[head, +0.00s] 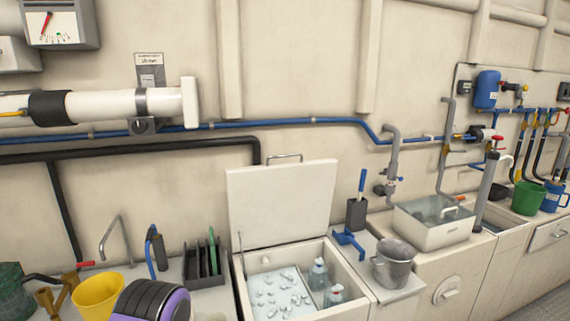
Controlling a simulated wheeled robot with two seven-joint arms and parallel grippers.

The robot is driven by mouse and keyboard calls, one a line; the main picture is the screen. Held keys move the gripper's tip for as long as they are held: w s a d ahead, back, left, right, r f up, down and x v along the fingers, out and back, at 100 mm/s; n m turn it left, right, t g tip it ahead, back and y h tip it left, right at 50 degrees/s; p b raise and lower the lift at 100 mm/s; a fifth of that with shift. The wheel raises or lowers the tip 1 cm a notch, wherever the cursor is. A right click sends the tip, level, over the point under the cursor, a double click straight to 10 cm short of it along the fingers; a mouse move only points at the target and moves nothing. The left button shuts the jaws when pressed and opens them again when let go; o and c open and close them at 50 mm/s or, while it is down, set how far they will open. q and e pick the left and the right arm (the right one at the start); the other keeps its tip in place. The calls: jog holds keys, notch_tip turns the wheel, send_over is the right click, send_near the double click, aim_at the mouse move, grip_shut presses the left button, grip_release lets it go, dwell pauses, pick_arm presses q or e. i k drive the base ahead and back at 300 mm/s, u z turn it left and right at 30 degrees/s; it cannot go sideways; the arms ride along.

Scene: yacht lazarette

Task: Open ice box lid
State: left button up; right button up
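The ice box (352,284) stands in the counter at the bottom middle of the head view. Its white lid (282,203) is raised and stands nearly upright at the back, tilted towards the wall. A metal handle (285,157) shows at the lid's top edge. Inside the box lie ice cubes (272,291) and clear bottles (318,273). The box's front is cut off by the picture's lower edge. Neither of my grippers is in view.
A grey rack (205,265) stands left of the box, beyond it a yellow bucket (97,295). On the right are a blue-handled brush in a dark holder (356,213), a metal pot (393,263) and a white basin (433,232). A blue pipe (290,122) runs along the wall.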

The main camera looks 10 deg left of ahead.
aim_at(269, 204)
jog(key=z, duration=0.95)
jog(key=i, duration=1.35)
jog(key=u, duration=0.85)
